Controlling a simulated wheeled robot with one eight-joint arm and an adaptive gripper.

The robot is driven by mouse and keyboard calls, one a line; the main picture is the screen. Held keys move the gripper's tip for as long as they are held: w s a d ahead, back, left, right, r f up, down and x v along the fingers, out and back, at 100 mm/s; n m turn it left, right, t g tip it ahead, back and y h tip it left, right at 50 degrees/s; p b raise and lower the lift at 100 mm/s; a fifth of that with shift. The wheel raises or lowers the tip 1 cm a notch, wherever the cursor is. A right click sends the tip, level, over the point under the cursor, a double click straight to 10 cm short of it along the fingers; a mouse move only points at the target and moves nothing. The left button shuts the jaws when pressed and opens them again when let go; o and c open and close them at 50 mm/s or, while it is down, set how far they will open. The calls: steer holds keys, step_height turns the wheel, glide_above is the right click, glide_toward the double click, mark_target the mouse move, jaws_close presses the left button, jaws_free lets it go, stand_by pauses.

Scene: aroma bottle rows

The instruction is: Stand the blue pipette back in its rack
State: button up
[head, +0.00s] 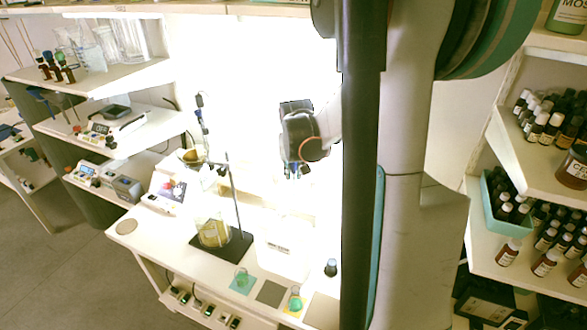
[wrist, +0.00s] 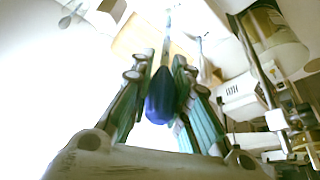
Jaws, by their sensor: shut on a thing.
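The blue pipette shows in the wrist view as a dark blue bulb (wrist: 161,97) with a pale stem running away from it toward the top. My gripper (wrist: 163,68) is shut on it, with a green-and-grey finger on each side of the bulb. In the head view my gripper (head: 293,173) points down, raised above the white bench in front of a bright, washed-out wall. The pipette is hard to make out there. I cannot identify the pipette's rack for sure in either view; glare and my arm hide part of the bench.
A dark-based stand (head: 222,246) with a rod and a flask of yellow liquid (head: 213,231) stands left of my gripper. A pale labelled block (head: 285,258), a small flask (head: 295,303) and a dark-topped bottle (head: 331,268) are on the bench. Bottle shelves line the right.

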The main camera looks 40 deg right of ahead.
mark_target(294, 180)
steer(key=shift+f+b, duration=1.75)
steer(key=shift+f, duration=0.35)
stand_by(0.8)
steer(key=shift+f+b, duration=0.3)
steer(key=shift+f, duration=0.05)
steer(key=shift+f+b, duration=0.35)
steer(key=shift+f, duration=0.15)
steer(key=o, duration=0.7)
steer(key=shift+r, duration=0.15)
steer(key=shift+p+v, duration=1.7)
steer(key=shift+v, duration=0.7)
steer(key=shift+r, duration=0.1)
